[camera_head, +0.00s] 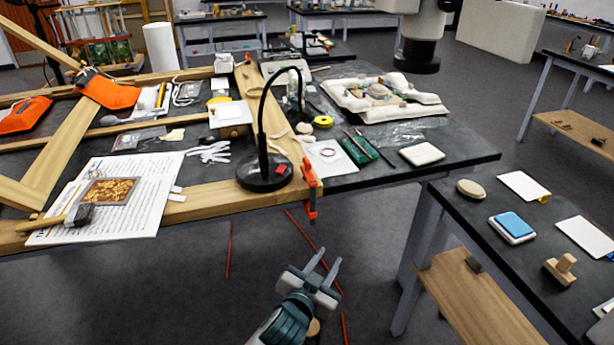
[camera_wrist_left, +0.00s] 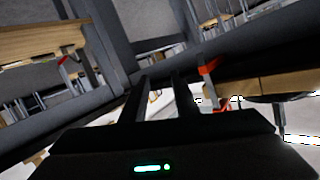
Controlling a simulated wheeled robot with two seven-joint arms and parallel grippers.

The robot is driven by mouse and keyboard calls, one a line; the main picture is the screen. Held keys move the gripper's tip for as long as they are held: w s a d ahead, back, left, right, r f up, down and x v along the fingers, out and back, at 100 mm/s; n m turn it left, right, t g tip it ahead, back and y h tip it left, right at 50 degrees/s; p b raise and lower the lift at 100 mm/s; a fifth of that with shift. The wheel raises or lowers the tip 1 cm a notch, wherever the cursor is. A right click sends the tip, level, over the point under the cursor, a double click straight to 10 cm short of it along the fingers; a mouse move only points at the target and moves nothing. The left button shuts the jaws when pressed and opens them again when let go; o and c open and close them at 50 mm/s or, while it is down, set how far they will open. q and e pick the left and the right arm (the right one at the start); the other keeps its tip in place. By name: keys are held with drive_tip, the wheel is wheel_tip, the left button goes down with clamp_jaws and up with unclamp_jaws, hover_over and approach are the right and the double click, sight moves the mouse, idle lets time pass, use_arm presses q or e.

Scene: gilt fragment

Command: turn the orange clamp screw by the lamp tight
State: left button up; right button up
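An orange clamp (camera_head: 309,188) grips the front edge of the wooden frame, just right of the black lamp's (camera_head: 264,174) round base. Its lower end hangs below the table edge, and its screw is too small to make out clearly. My left gripper (camera_head: 329,257) is below and slightly right of the clamp in the head view, apart from it, with two fingers spread and nothing between them. In the left wrist view the open fingers (camera_wrist_left: 160,86) point toward the table edge, and an orange clamp part (camera_wrist_left: 208,68) shows right of them. My right gripper is not in view.
The long dark table (camera_head: 470,150) carries the wooden frame (camera_head: 195,205), a printed sheet (camera_head: 130,215) and several tools. A second dark table (camera_head: 475,218) with a wooden lower shelf (camera_head: 480,305) stands at right. Thin red lines (camera_head: 229,250) show below the table.

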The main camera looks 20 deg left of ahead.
use_arm(q)
drive_tip(key=w+d+r+m+t+h, duration=0.2)
drive_tip(key=w+d+r+m+h, duration=0.3)
drive_tip(key=d+r, duration=0.3)
drive_tip(key=w+d+r+m+t+h, duration=0.1)
drive_tip(key=w+d+r+m+h, duration=0.35)
drive_tip(key=d+r, duration=0.4)
drive_tip(key=d+r+m+g+h, duration=0.6)
drive_tip(key=d+m+g+h, duration=0.3)
drive_tip(key=m+g, duration=0.6)
drive_tip(key=w+a+m+g+y, duration=0.1)
drive_tip(key=w+a+m+y, duration=0.1)
drive_tip(key=w+a+y, duration=0.4)
drive_tip(key=w+a+m+g+y, duration=0.2)
drive_tip(key=a+y, duration=0.5)
drive_tip(key=a, duration=0.2)
drive_tip(key=a+r+n+y, duration=0.2)
drive_tip(key=a+r, duration=0.4)
drive_tip(key=a, duration=0.4)
drive_tip(key=a+r+n+y, duration=0.2)
drive_tip(key=a+r+y, duration=0.3)
drive_tip(key=a, duration=0.6)
wheel_tip(320, 180, up, 2)
drive_tip(key=shift+r, duration=0.1)
